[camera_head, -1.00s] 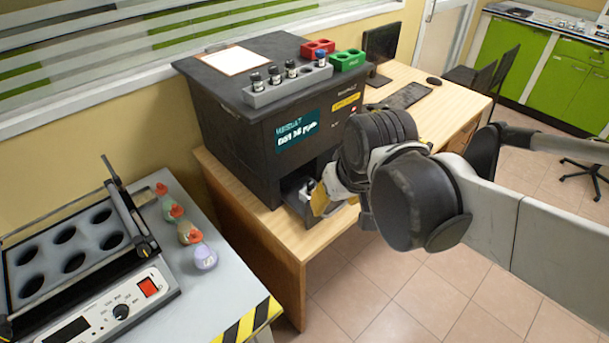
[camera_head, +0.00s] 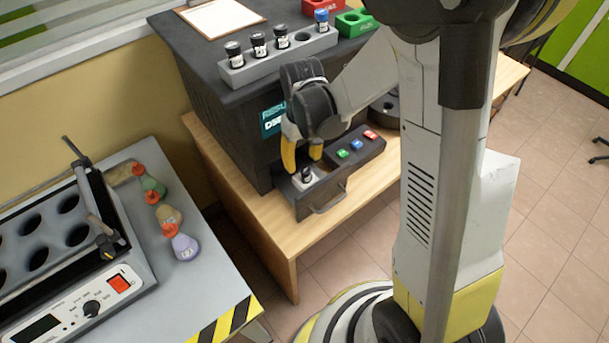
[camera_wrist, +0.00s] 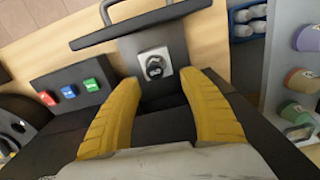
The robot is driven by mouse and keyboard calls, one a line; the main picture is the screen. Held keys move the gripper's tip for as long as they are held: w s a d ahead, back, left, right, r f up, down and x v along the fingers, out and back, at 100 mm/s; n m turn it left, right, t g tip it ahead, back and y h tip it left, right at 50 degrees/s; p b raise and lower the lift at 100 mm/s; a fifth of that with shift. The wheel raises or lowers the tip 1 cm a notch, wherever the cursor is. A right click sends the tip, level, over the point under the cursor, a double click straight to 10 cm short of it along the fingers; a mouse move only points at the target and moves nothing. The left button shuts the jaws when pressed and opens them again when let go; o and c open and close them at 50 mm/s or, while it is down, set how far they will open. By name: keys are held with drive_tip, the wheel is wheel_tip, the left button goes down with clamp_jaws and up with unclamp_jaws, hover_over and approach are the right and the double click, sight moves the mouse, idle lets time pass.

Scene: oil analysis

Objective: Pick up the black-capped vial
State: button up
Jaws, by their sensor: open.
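A black-capped vial (camera_head: 306,175) stands upright in a pale square holder in the open drawer (camera_head: 327,196) of the black machine. In the wrist view its round black cap (camera_wrist: 155,67) shows from above in the light square. My gripper (camera_head: 303,163) is open and points down just above the drawer. In the wrist view its two yellow fingers (camera_wrist: 162,80) are spread, with the vial between and slightly beyond their tips. Three more black-capped vials (camera_head: 258,44) stand in a grey rack (camera_head: 262,68) on top of the machine, beside a blue-capped vial (camera_head: 321,20).
A panel with green, blue and red buttons (camera_head: 356,145) sits beside the drawer; it also shows in the wrist view (camera_wrist: 68,91). The drawer handle (camera_wrist: 140,25) lies beyond the vial. Several coloured flasks (camera_head: 169,215) stand on the left bench.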

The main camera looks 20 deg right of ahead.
sight(306, 169)
drive_tip(key=f+b, duration=0.1)
drive_tip(key=f, duration=0.1)
drive_tip(key=f+b, duration=0.1)
drive_tip(key=f, duration=0.1)
drive_tip(key=f+b, duration=0.1)
drive_tip(key=f, duration=0.1)
drive_tip(key=shift+s+d+f, duration=0.1)
drive_tip(key=shift+d+f, duration=0.05)
drive_tip(key=shift+d, duration=0.25)
clamp_jaws()
